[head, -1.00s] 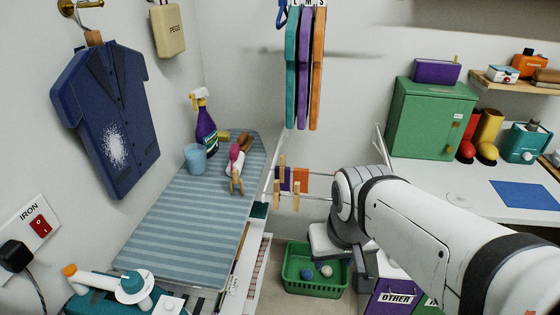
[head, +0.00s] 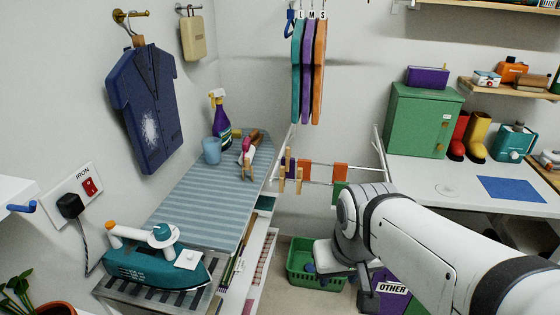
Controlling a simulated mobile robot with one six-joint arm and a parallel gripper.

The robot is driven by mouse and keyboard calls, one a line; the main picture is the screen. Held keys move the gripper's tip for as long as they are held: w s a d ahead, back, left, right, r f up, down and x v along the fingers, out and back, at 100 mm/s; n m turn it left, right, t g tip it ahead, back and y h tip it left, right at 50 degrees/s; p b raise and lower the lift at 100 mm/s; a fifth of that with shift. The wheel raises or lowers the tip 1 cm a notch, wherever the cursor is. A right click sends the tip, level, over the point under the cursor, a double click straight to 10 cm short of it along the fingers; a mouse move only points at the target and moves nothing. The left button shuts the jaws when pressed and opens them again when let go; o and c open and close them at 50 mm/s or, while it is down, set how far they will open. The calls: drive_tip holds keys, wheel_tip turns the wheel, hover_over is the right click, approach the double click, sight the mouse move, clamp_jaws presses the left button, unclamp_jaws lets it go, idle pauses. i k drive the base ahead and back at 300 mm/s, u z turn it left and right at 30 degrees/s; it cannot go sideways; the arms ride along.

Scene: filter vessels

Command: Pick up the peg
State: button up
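A light wooden peg (head: 248,171) stands on the blue striped ironing board (head: 200,205), near its far end, beside a pink and white item. More wooden pegs (head: 299,181) are clipped on the drying rack (head: 325,164) to the right of the board. A beige bag marked PEGS (head: 193,37) hangs on the wall. My arm reaches in from the lower right and bends down in front of the rack. Its white end part is over the green basket, to the right of the board and away from the peg on it.
A teal iron (head: 155,262) stands at the board's near end. A blue cup (head: 212,150) and a purple spray bottle (head: 221,122) stand near the peg. A green basket (head: 322,281) is on the floor. The middle of the board is clear.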

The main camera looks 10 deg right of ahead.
sight(300, 170)
drive_tip(key=u, duration=0.85)
drive_tip(key=k, duration=0.1)
drive_tip(key=u, duration=3)
drive_tip(key=k, duration=2.15)
drive_tip(key=z, duration=1.5)
drive_tip(key=i, duration=1)
drive_tip(key=z, duration=0.05)
